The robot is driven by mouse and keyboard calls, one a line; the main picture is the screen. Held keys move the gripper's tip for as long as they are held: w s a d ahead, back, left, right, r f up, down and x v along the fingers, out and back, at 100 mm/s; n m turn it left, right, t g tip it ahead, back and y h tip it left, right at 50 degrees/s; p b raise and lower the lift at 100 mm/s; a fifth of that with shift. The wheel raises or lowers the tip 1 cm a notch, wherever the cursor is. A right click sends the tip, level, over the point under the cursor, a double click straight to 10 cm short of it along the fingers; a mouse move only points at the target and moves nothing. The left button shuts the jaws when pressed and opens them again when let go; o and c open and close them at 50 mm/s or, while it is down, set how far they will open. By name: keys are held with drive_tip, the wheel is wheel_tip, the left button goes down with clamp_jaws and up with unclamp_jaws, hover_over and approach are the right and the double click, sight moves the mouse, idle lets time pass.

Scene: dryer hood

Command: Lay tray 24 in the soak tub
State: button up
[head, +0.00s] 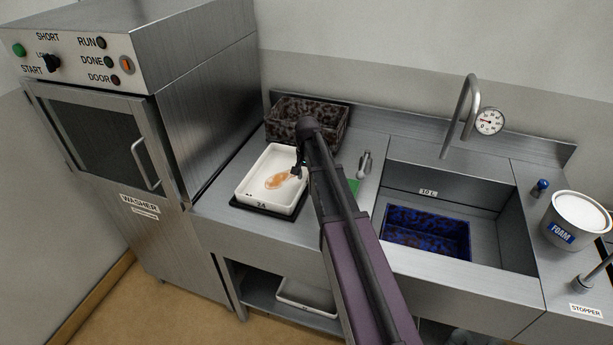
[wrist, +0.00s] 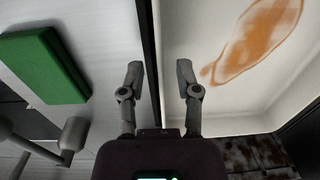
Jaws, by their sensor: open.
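Tray 24 (head: 262,199) is white and shallow, with an orange-brown stain (head: 285,178) on its floor. It lies flat on a dark mat on the steel counter, left of the sink. My gripper (head: 299,172) is open and empty at the tray's right rim. In the wrist view my gripper (wrist: 158,85) has one finger on each side of the rim line of the tray (wrist: 215,120); how deep they reach is unclear. The steel basin (head: 515,215), marked 30 L, is right of my arm. A blue speckled tub (head: 405,214) sits inside it.
A dark speckled bin (head: 335,127) stands behind the tray. A green block (head: 353,186) lies right of the tray, also in the wrist view (wrist: 45,65). A tap (head: 463,110), gauge (head: 489,121) and FOAM bucket (head: 577,222) surround the basin. The washer (head: 130,200) stands left.

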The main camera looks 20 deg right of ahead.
wheel_tip(320, 180, up, 11)
drive_tip(key=p, duration=1)
drive_tip(key=shift+s, duration=0.2)
idle(0.5)
drive_tip(key=s+a+n, duration=0.3)
drive_tip(key=s+a, duration=0.1)
drive_tip(key=s, duration=0.7)
drive_tip(key=s+a+n, duration=0.3)
drive_tip(key=s+n, duration=0.1)
drive_tip(key=s, duration=0.8)
drive_tip(key=shift+a, duration=0.35)
drive_tip(key=shift+o, duration=0.3)
wheel_tip(320, 180, down, 3)
drive_tip(key=b, duration=0.3)
drive_tip(key=shift+f, duration=0.2)
